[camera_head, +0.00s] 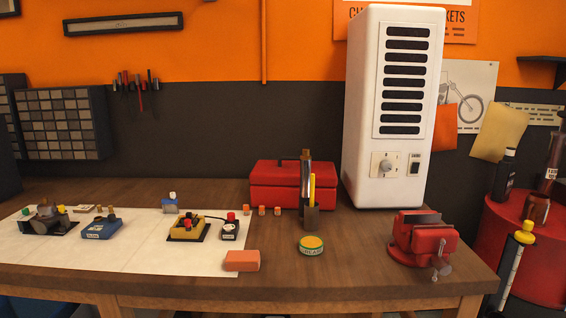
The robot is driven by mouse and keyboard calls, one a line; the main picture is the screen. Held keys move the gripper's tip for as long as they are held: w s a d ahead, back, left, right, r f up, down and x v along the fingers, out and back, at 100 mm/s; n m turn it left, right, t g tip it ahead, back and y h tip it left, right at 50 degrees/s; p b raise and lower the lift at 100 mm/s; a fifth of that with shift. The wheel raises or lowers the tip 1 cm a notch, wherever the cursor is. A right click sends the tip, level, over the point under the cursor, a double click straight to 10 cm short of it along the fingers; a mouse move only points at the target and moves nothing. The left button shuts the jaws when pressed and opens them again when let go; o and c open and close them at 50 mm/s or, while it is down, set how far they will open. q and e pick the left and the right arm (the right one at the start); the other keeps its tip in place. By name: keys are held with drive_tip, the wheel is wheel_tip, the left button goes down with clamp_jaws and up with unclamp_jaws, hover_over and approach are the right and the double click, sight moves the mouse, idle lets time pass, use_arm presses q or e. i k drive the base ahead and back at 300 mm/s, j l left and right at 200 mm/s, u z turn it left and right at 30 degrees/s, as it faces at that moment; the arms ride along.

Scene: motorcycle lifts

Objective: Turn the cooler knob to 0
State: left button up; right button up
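The cooler (357,100) is a tall white unit standing at the back right of the wooden workbench, with a column of dark vent slots on its front. Its round grey knob (386,167) sits on a light square plate low on the front face. The knob's markings are too small to read, so I cannot tell its setting. A dark rocker switch (414,169) is to the right of the knob. Neither of my grippers shows in the head view.
A red vise (424,240) stands in front of the cooler at the bench's right. A red toolbox (290,184), a holder with tools (310,214) and a grease tin (311,245) are left of it. Several small devices lie on a white mat (130,256). A red drum (530,250) stands right.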

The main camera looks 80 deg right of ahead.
sight(387, 166)
drive_tip(key=z, duration=3.4)
